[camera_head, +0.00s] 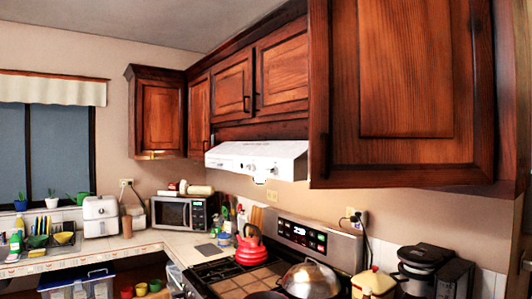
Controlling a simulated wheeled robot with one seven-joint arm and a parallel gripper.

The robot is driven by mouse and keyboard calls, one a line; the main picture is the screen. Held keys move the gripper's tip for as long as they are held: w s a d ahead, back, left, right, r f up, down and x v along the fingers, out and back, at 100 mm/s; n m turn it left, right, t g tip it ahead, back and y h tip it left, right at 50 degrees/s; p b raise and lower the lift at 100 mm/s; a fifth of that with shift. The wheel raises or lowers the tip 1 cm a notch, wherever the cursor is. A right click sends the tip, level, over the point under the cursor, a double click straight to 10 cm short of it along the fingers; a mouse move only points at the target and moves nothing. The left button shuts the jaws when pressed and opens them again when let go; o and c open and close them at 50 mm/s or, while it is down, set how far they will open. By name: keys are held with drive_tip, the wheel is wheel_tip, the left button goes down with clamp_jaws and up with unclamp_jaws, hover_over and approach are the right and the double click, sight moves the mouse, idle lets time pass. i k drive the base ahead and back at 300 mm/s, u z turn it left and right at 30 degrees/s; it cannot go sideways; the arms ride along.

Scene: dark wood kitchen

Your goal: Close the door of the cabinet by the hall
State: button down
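The near wall cabinet at the upper right has a large red-brown wooden door (405,75) with a dark frame. The door shows its broad panelled face to me and hides part of the cabinets behind its left edge. It appears to stand out from the cabinet body (508,100), whose dark edge shows at the right; how far it is open is hard to tell. A dark handle (323,155) seems to sit near its lower left edge. The inside of the cabinet is hidden. My gripper is not in view.
Other wall cabinets (231,85) look shut. A white range hood (257,159) hangs over the stove (225,275) with a red kettle (250,246) and a domed pan (311,279). A dark appliance (425,262) stands under the near cabinet. The air left of the door is clear.

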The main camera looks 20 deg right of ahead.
sight(401, 92)
drive_tip(key=u, duration=0.4)
drive_tip(key=i, duration=0.85)
drive_tip(key=z, duration=2.15)
